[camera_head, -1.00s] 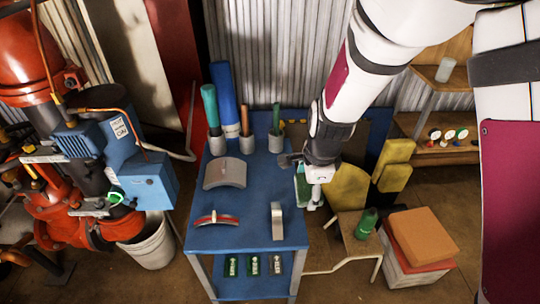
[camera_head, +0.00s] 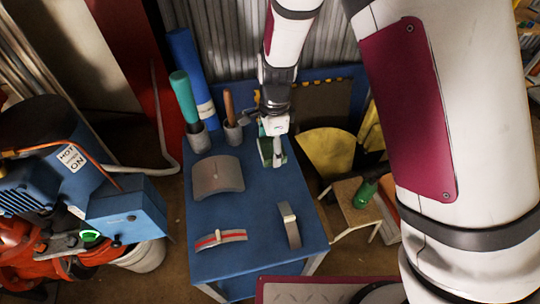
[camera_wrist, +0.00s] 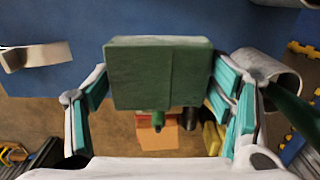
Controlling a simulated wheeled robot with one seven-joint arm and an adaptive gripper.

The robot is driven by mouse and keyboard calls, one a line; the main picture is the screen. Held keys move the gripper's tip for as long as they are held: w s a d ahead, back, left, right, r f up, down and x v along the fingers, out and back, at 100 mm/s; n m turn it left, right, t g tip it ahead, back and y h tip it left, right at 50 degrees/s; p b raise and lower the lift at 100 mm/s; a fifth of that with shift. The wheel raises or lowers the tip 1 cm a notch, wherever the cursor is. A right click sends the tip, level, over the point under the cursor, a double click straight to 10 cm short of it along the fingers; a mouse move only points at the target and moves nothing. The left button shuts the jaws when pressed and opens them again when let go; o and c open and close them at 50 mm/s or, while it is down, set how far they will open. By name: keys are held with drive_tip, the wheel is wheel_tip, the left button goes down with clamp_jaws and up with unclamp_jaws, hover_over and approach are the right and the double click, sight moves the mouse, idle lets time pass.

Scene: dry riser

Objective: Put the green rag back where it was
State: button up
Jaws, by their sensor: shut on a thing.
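My gripper (camera_head: 274,148) is over the back right part of the blue table (camera_head: 262,258), pointing down. It is shut on the green rag (camera_wrist: 158,75), a folded block held between the two teal-padded fingers in the wrist view. The rag also shows in the head view (camera_head: 283,158), partly covered by my gripper. In the wrist view, the rag overlaps the table's edge, with brown floor beyond; I cannot tell its height above the tabletop.
On the table are a grey curved plate (camera_head: 218,178), a red-striped band (camera_head: 221,239), a grey band (camera_head: 290,227) and grey cups (camera_head: 198,138) with tools. Right of it are a yellow chair (camera_head: 326,153) and a wooden stool with a green bottle (camera_head: 365,193). The table's front middle is bare.

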sight(272, 157)
wheel_tip(272, 157, down, 5)
idle(0.4)
drive_tip(key=o, duration=1.1)
wheel_tip(272, 157, up, 11)
drive_tip(key=shift+d+r, duration=0.15)
drive_tip(key=shift+r+p, duration=0.3)
drive_tip(key=shift+r, duration=0.1)
